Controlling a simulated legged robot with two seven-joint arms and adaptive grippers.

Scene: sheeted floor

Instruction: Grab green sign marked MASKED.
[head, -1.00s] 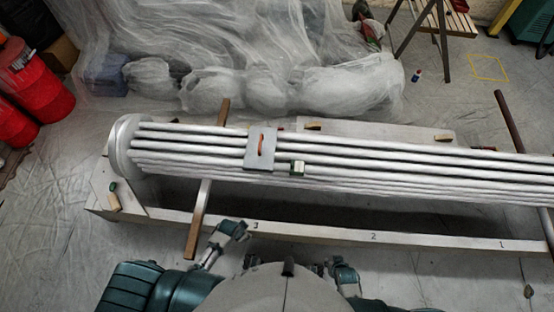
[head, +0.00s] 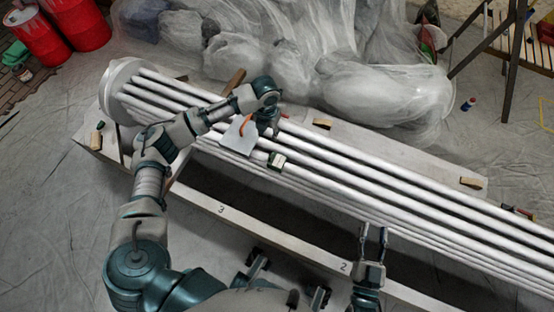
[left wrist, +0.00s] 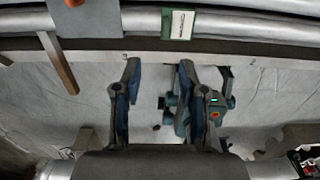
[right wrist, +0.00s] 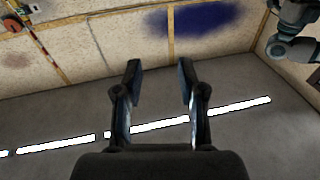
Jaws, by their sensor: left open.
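The green sign (head: 276,161) is a small green and white block on the bundle of silvery pipes (head: 350,185), right of a grey plate (head: 238,137) with an orange handle. In the left wrist view the sign (left wrist: 180,24) shows a pale face with dark lettering, too small to read. My left gripper (head: 267,127) hangs over the pipes, just up and left of the sign and close to the plate. In its wrist view the jaws (left wrist: 158,75) are apart and empty. My right gripper (head: 373,229) is open and empty by the beam's front edge; its jaws (right wrist: 160,75) face a wall.
A pale beam marked 2 and 3 (head: 300,252) runs along the front of the pipes. Sheeted bundles (head: 385,90) lie behind. Red barrels (head: 80,22) stand at the back left and a dark-legged stand (head: 508,70) at the back right.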

